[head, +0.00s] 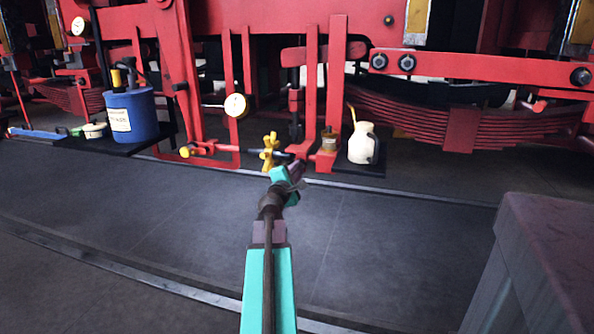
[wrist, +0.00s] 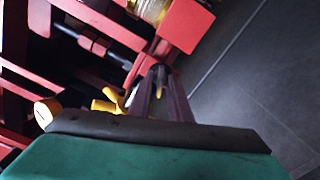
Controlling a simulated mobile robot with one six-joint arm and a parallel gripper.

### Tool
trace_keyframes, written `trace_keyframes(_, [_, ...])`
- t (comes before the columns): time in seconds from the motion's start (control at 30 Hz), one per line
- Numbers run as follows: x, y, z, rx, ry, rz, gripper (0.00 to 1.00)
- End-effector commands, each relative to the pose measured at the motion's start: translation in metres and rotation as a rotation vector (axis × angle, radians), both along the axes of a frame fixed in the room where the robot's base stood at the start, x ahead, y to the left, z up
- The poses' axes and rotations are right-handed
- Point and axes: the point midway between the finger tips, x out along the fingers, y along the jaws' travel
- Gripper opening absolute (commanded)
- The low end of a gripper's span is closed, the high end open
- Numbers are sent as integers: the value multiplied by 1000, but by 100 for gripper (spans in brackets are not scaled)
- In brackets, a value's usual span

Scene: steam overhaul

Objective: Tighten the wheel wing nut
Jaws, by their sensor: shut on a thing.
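A yellow wing nut (head: 269,153) sits at the low red frame in the head view, just left of my gripper (head: 297,168). A dark rod runs from it towards the gripper tips. In the wrist view the yellow wing nut (wrist: 107,103) shows left of my gripper's fingers (wrist: 157,78), partly hidden by the wrist body. The fingers are closed together on a small greyish part at their tips. I cannot tell exactly what that part is. The fingers appear beside the yellow wings, not around them.
A yellow knob (head: 185,152) is further left. Dark floor in front is clear.

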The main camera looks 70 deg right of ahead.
Motion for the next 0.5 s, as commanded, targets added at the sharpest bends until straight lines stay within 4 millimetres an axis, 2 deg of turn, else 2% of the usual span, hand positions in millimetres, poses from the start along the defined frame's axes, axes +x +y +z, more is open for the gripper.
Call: trace_keyframes(0.5, [0, 0, -4, 6, -105, -2, 0])
